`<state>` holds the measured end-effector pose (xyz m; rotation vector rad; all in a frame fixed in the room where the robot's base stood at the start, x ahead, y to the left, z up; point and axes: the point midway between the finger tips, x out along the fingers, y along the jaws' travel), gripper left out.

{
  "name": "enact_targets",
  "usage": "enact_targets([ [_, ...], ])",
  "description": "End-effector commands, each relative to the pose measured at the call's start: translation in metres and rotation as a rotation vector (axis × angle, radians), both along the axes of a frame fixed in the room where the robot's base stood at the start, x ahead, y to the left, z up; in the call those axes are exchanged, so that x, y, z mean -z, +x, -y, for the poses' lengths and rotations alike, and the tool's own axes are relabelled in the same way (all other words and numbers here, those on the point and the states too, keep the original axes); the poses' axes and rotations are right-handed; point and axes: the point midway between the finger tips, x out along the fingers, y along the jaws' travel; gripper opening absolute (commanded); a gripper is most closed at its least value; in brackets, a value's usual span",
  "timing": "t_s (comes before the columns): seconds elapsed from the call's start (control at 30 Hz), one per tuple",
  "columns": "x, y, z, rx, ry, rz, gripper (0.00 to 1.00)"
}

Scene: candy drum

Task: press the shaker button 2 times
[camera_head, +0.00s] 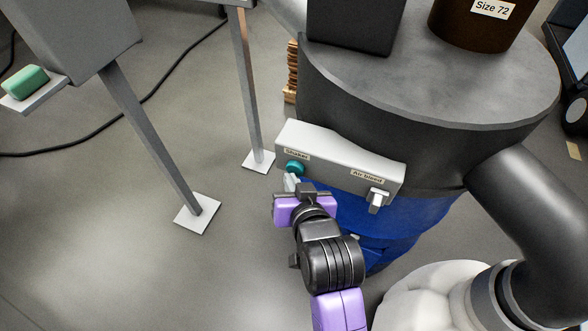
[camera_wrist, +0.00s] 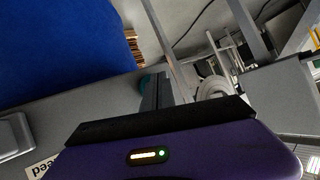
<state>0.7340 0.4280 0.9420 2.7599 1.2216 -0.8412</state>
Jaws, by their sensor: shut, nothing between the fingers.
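The shaker button is a round teal knob (camera_head: 295,168) under the "Shaker" label, at the left end of the light grey control box (camera_head: 335,160) on the dark drum. It also shows as a small teal patch in the wrist view (camera_wrist: 145,83), partly hidden by the fingers. My gripper (camera_head: 291,182) is shut and empty, its fingertips just below and in front of the button in the head view. The fingers point toward the button in the wrist view (camera_wrist: 160,88). I cannot tell whether they touch it.
A white "Air bleed" lever (camera_head: 377,199) sits at the box's right end. The dark drum (camera_head: 440,130) has a blue lower part (camera_head: 425,222) and a thick pipe (camera_head: 530,205) at right. Grey legs (camera_head: 150,140) stand at left, with a green block (camera_head: 25,82) on a ledge. Floor between is clear.

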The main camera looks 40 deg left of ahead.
Motion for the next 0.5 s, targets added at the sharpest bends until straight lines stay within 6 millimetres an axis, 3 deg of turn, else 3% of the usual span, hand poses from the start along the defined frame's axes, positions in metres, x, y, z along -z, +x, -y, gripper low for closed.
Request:
enact_targets([
  [0.5,-0.0001,0.0059,-0.0013,0.0,0.0,0.0,0.0],
])
